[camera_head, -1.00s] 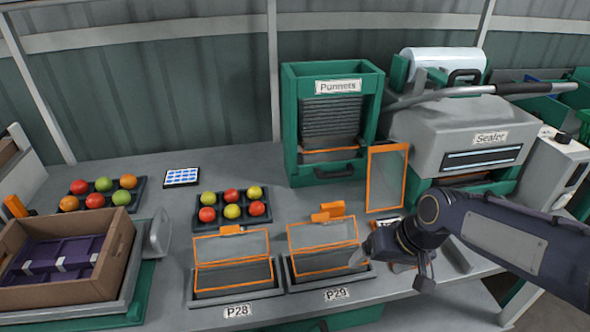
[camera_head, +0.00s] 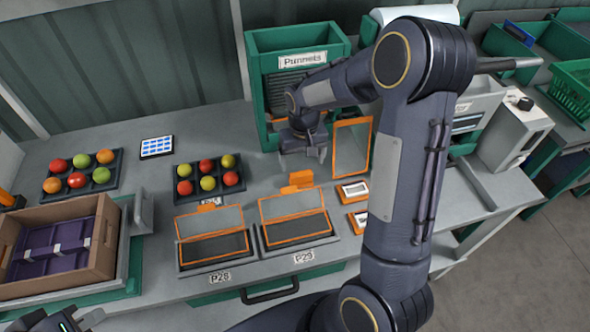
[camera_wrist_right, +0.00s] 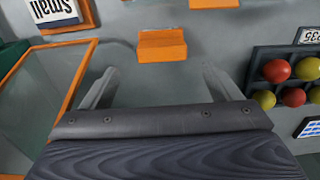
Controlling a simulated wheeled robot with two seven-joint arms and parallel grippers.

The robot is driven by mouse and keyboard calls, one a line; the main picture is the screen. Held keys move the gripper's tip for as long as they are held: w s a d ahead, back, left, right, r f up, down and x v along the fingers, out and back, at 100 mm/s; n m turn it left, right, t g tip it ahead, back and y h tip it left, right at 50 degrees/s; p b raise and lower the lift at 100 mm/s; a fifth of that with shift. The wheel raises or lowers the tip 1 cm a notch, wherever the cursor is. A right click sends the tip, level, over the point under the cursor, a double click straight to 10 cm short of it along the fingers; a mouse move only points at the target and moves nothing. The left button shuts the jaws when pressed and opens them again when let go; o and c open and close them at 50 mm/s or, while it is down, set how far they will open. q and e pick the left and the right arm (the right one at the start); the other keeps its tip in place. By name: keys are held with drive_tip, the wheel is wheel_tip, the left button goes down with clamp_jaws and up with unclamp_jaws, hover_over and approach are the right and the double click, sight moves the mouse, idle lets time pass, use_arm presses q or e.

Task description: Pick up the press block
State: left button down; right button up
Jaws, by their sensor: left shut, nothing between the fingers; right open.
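The press block (camera_head: 297,182) is a small orange stepped block standing on the bench behind the P29 punnet. In the right wrist view the press block (camera_wrist_right: 162,46) lies beyond my fingertips, roughly centred between them. My right gripper (camera_head: 316,153) is open and empty, just behind the block in the head view; its two fingers also show in the wrist view (camera_wrist_right: 160,78), apart from the block. My left gripper (camera_head: 75,322) is shut and empty at the bottom left edge, mostly cut off.
Lidded punnets (camera_head: 212,262) stand at P28 and P29 (camera_head: 300,240). An orange-framed panel (camera_head: 352,150) stands right of the block, near framed labels (camera_head: 352,191). The green Punnets box (camera_head: 262,95) is behind.

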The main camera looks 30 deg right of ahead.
sight(301, 172)
wheel_tip(301, 172, down, 8)
drive_tip(key=shift+a+r+p, duration=0.1)
drive_tip(key=shift+a+p, duration=0.05)
drive_tip(key=shift+p, duration=0.7)
drive_tip(key=c, duration=1.1)
